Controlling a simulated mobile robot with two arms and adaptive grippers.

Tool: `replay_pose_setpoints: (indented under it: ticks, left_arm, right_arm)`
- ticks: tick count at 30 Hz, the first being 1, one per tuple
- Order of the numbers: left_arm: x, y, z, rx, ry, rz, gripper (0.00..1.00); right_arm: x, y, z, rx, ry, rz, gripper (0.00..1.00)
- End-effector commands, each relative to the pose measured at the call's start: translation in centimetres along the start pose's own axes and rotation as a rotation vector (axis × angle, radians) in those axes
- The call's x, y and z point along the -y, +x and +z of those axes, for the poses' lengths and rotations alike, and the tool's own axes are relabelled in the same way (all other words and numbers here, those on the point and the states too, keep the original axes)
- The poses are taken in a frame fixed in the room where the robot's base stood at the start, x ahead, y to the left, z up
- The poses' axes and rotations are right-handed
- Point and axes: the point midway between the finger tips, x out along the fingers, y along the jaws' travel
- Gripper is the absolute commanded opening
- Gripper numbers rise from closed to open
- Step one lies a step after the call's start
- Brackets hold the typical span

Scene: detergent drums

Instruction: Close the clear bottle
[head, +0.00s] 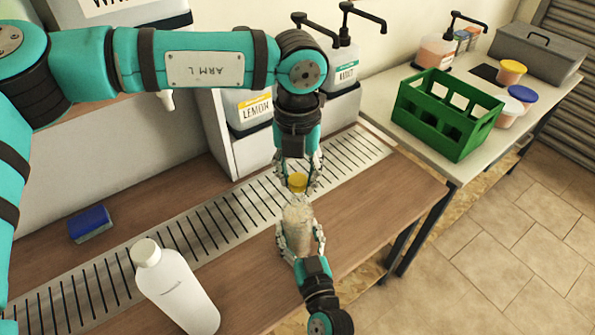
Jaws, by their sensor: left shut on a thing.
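The clear bottle (298,216) stands upright near the drain grate, with pale beige contents. My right gripper (300,236) comes from the front with its fingers on both sides of the bottle body and is shut on it. A yellow cap (298,183) is at the top of the bottle, in line with its neck. My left gripper (299,181) points down from above and is shut on the cap. The fingers partly hide the cap and neck, so I cannot tell whether the cap is seated on the neck.
A white bottle (175,287) with a white cap stands at the front left. A blue sponge (90,223) lies behind it. Lemon (254,110) and mint (345,73) dispensers stand behind the grate (225,222). A green crate (446,115) and tubs are on the side table.

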Motion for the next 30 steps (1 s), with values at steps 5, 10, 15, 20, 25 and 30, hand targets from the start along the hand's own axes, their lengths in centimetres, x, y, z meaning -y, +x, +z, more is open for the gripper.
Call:
replay_pose_setpoints:
  ticks: [5,10,15,20,25,30]
  left_arm:
    - [0.0,0.1,0.0,0.0,0.0,0.0,0.21]
    - [0.0,1.0,0.0,-0.002,0.0,0.001,0.21]
    - [0.0,1.8,0.0,-0.001,0.001,0.001,0.21]
    - [0.0,1.8,0.0,0.0,0.001,0.001,0.21]
    - [0.0,1.8,0.0,0.0,0.001,0.0,0.21]
    - [0.0,1.8,0.0,0.0,0.001,0.0,0.21]
  right_arm:
    - [0.0,0.0,0.0,0.0,0.0,0.0,0.03]
    - [0.0,0.0,0.0,0.0,0.0,0.0,0.03]
    - [0.0,0.0,0.0,0.0,0.0,0.0,0.03]
    - [0.0,0.0,0.0,0.0,0.0,0.0,0.03]
    - [0.0,0.0,0.0,0.0,0.0,0.0,0.03]
    - [0.0,0.0,0.0,0.0,0.0,0.0,0.03]
